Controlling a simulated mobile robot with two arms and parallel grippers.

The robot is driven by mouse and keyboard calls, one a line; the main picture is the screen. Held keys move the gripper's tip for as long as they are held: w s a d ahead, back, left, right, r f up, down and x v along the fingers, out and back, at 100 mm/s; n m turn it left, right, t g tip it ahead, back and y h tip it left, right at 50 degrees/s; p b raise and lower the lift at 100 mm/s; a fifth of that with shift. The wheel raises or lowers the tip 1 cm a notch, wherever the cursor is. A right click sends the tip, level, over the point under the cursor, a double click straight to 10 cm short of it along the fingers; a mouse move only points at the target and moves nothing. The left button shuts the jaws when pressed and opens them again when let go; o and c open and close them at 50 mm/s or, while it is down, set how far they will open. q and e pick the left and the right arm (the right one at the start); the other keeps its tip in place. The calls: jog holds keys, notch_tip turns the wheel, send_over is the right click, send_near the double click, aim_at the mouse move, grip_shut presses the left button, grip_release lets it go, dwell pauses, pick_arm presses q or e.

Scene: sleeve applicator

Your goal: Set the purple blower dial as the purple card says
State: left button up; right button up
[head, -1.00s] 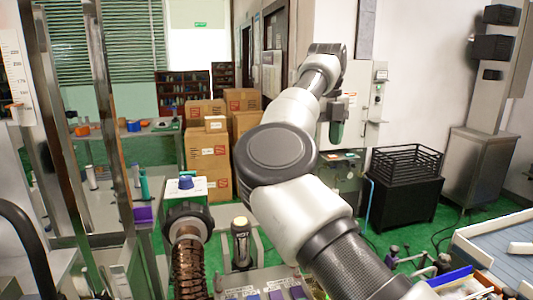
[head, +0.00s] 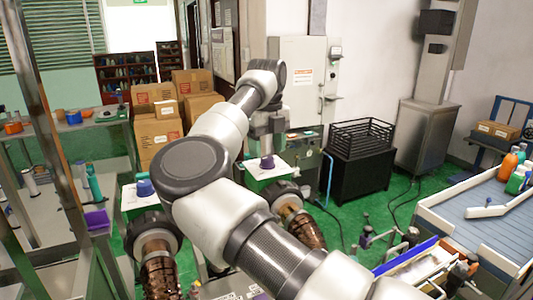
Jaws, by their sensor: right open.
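A purple-blue dial (head: 267,163) sits on a white-topped panel with green sides, near the middle. A second purple-blue dial (head: 145,188) sits on a similar panel to the left. I cannot tell which is the task's purple dial, and their settings are too small to read. My right arm crosses from the lower right, and my right gripper (head: 268,143) hangs open and empty near the middle dial, apparently above or behind it. A purple piece (head: 97,221) on the left shelf may be a bin or card; no writing is legible. My left gripper is out of view.
Copper-coloured ribbed hoses (head: 304,228) stand in front of the panels. Cardboard boxes (head: 158,135) are stacked behind. A black crate (head: 362,135) rests on a black stand at the right. A blue conveyor (head: 460,212) carries bottles.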

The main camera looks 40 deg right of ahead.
aim_at(267, 162)
jog(key=shift+f, duration=0.65)
jog(key=shift+s+f, duration=0.1)
jog(key=shift+f, duration=0.65)
jog(key=shift+c, duration=0.4)
jog(key=c, duration=0.8)
jog(key=shift+c, duration=0.2)
